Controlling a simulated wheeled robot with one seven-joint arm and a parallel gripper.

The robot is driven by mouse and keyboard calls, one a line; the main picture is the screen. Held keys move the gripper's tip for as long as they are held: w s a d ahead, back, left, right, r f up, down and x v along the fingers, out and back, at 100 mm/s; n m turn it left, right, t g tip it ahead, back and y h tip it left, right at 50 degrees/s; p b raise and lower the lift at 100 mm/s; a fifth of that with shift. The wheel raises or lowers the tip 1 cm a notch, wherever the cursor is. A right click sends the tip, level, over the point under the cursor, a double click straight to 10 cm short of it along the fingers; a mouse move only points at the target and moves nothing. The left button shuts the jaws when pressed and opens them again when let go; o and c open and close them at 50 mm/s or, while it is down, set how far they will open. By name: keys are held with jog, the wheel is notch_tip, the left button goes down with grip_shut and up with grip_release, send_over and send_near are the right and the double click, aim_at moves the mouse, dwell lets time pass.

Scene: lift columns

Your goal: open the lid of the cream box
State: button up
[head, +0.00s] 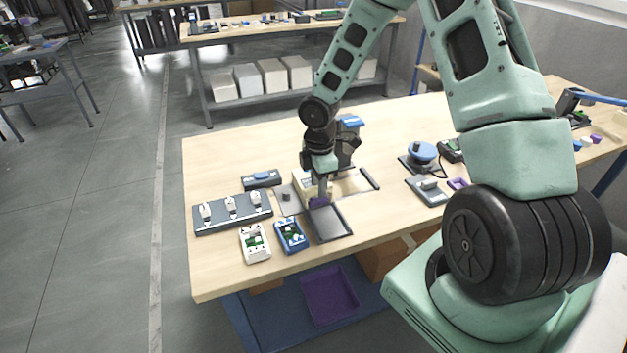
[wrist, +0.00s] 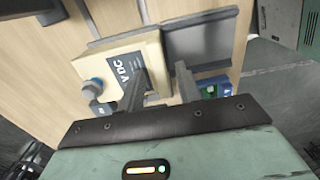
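The cream box (wrist: 125,50) is in the wrist view, with a dark "V DC" label and a round blue-grey knob (wrist: 93,86) on it. A dark grey panel (wrist: 205,42) adjoins its right side. I cannot tell which part is the lid. In the head view the cream box (head: 304,181) is small and partly hidden behind my gripper (head: 319,196). My gripper also shows in the wrist view (wrist: 158,78), its two grey fingers apart. The left finger overlaps the box's labelled face, the right one the dark panel. Contact cannot be told.
A dark flat tray (head: 328,223) lies at the table's front edge, beside a blue device (head: 291,236) and a white device (head: 254,243). A grey strip with white switches (head: 232,211) lies to the left. A blue-topped knob unit (head: 422,153) stands to the right.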

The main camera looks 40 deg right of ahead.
grip_shut()
jog(key=shift+w+r, duration=0.1)
jog(key=shift+w+d+p, duration=0.3)
jog(key=shift+w+p, duration=0.4)
jog(key=shift+w, duration=0.25)
jog(key=shift+w+d+p, duration=0.3)
jog(key=shift+w+p, duration=0.15)
jog(key=shift+w, duration=0.65)
jog(key=shift+w+d+p, duration=0.3)
jog(key=shift+w+p, duration=0.15)
jog(key=shift+w, duration=0.65)
jog(key=shift+w+d+p, duration=0.3)
jog(key=shift+w+p, duration=0.15)
jog(key=shift+w, duration=0.65)
grip_release()
